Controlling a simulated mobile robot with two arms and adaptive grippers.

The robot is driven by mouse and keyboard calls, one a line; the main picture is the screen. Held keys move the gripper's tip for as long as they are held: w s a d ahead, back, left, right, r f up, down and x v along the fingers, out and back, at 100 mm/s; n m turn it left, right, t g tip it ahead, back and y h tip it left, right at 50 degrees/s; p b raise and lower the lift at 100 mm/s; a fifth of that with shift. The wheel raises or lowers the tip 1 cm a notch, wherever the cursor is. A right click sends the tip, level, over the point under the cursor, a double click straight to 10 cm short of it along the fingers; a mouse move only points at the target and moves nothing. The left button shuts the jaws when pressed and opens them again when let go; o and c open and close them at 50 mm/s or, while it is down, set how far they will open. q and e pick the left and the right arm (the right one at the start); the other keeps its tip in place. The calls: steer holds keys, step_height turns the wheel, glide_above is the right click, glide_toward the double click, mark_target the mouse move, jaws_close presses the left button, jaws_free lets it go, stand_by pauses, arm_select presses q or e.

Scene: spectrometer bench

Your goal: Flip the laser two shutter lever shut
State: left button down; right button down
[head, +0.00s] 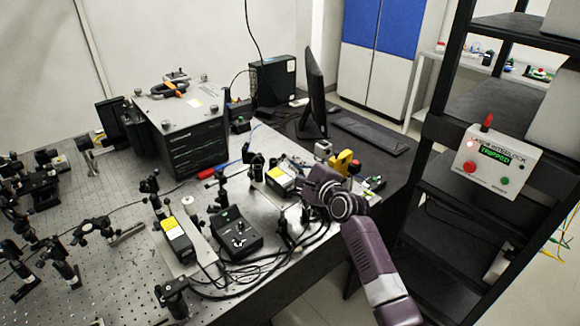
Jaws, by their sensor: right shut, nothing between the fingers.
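Two small laser boxes with yellow labels stand on the optical bench: a front one (178,239) at centre left and a rear one (280,179) farther right. I cannot read which is laser two, and no shutter lever is clear at this size. My right gripper (306,192) reaches in from the lower right, over the bench's right part. It is shut and empty, just right of the rear laser box in the picture. I cannot tell whether it touches anything. The arm hides part of the bench edge. My left gripper is out of view.
A black control box (236,236) and loose cables lie in front of the gripper. Optic mounts crowd the left. A monitor (314,95) and keyboard (368,131) stand behind. An interlock panel (490,163) reading TRIPPED hangs on the black rack at right.

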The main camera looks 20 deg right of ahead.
steer(key=n, duration=0.2)
steer(key=shift+s+a+r+n+t, duration=0.1)
steer(key=shift+a+r+n+t, duration=0.2)
steer(key=shift+r, duration=0.1)
steer(key=shift+s+a+r+n, duration=0.15)
steer(key=shift+a+n, duration=0.15)
steer(key=shift+n, duration=0.3)
steer(key=shift+a+r+n, duration=0.2)
steer(key=shift+a+n, duration=0.05)
steer(key=shift+n, duration=0.25)
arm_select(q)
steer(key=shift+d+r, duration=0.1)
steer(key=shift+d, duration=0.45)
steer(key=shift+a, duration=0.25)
arm_select(e)
steer(key=shift+d+f, duration=0.1)
steer(key=shift+f, duration=0.05)
